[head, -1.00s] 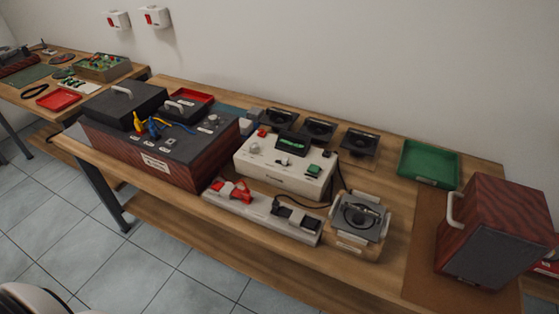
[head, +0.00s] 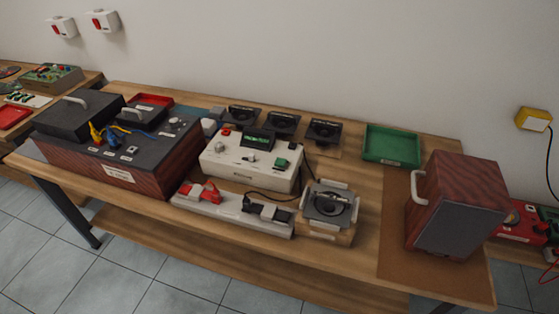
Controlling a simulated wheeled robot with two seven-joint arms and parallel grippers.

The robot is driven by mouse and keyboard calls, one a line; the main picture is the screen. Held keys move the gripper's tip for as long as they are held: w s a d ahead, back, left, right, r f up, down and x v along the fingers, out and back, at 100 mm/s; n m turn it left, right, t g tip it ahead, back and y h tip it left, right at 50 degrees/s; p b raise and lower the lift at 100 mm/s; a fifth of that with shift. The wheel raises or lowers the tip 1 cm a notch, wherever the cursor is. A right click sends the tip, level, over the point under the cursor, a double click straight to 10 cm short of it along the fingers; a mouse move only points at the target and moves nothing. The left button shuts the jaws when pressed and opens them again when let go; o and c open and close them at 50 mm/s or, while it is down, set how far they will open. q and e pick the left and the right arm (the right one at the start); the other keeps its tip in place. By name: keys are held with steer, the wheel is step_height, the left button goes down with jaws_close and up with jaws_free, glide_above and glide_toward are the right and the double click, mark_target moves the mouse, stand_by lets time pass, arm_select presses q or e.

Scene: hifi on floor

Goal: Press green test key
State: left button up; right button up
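The green test key (head: 281,163) is a small green square button on the top right of a white tester box (head: 248,176) in the middle of the table. The tester also carries a dark display with green markings (head: 257,140), a pale round knob (head: 219,147) and a small red button (head: 225,132). Neither of my grippers shows in the head view. Nothing hides the green key.
The wooden table (head: 330,262) holds a large wood-sided unit (head: 120,165) at left and a wooden speaker cabinet (head: 458,205) at right. A power strip (head: 235,212) and a speaker driver in a holder (head: 330,205) stand in front. A green tray (head: 391,145) lies behind.

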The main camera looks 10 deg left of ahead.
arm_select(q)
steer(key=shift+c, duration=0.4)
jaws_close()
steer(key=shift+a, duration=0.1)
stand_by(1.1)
